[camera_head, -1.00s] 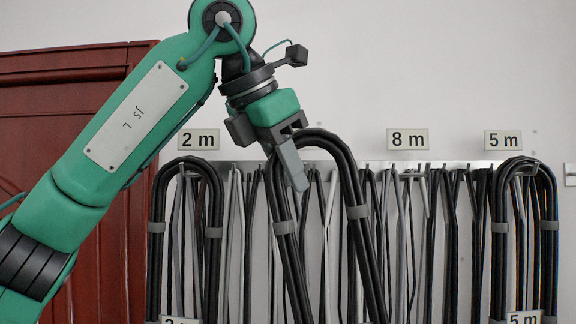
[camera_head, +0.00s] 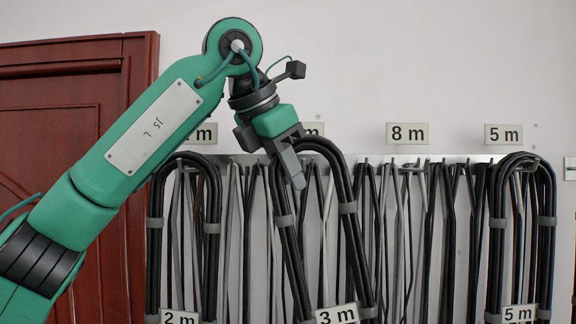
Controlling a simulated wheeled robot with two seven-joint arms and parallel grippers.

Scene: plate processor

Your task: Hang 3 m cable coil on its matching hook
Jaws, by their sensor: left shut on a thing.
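The black 3 m cable coil (camera_head: 348,207) hangs from my left gripper (camera_head: 290,160), with grey ties and a "3 m" tag (camera_head: 337,315) at its lower end. The gripper is shut on the top of the coil's loop, in front of the hook rail (camera_head: 465,158). A wall label (camera_head: 314,129) just behind the gripper is mostly covered; only an "m" shows. The hook under that label is hidden by the gripper and coil, so I cannot tell whether the coil touches it. My right gripper is not in view.
A coil tagged "2 m" (camera_head: 212,226) hangs at the left, and one tagged "5 m" (camera_head: 545,221) under the "5 m" label (camera_head: 503,135). The "8 m" label (camera_head: 408,134) has no bundled coil below. Thin loose cables line the rail. A red door (camera_head: 110,185) stands left.

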